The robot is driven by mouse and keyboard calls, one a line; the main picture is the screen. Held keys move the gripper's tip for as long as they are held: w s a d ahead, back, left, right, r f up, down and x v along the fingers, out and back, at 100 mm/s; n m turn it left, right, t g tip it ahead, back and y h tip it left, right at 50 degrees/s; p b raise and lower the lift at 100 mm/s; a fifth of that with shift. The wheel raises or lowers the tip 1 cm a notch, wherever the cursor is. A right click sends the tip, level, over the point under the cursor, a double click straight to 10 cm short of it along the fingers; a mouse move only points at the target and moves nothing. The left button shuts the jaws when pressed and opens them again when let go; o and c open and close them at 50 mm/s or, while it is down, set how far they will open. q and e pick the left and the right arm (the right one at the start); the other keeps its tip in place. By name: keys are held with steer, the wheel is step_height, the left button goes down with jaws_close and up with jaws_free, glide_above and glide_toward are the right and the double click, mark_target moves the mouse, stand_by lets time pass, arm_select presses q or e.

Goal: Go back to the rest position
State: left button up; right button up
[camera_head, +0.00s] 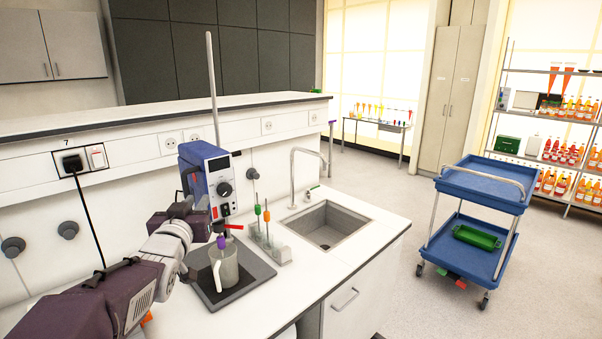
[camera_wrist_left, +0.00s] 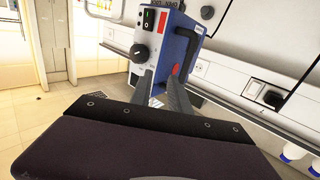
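My left arm comes in from the lower left in the head view. Its gripper (camera_head: 193,215) is over the counter, close to the blue and white stirrer unit (camera_head: 209,178) on its tall rod. In the left wrist view the two grey fingers of the left gripper (camera_wrist_left: 160,95) stand apart with nothing seen between them, and the stirrer unit (camera_wrist_left: 160,45) is just beyond them. My right gripper is not in view.
A tube rack (camera_head: 270,246) stands right of the jug, before the sink (camera_head: 328,224) and its tap. A raised ledge (camera_head: 130,112) runs behind. The floor between is clear.

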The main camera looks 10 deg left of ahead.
arm_select(q)
steer(key=s+d+f+g+h, duration=0.1)
steer(key=s+d+f+g, duration=0.1)
steer(key=d+f, duration=0.35)
steer(key=s+d+f+m+g+h, duration=0.1)
steer(key=d+f+g, duration=0.1)
steer(key=f, duration=0.7)
steer(key=s+d+f+g+h, duration=0.1)
steer(key=s+d+f+g, duration=0.15)
steer(key=f, duration=0.45)
steer(key=s+d+f+g, duration=0.1)
steer(key=s+f+g, duration=0.3)
steer(key=s, duration=0.5)
steer(key=s+d+f+m+g, duration=0.1)
steer(key=s+d+f+g, duration=0.1)
steer(key=s+f+g, duration=0.3)
steer(key=s+f, duration=0.4)
steer(key=s, duration=0.1)
steer(key=shift+s+f+h, duration=0.2)
steer(key=shift+s+h, duration=0.1)
steer(key=shift+g, duration=0.25)
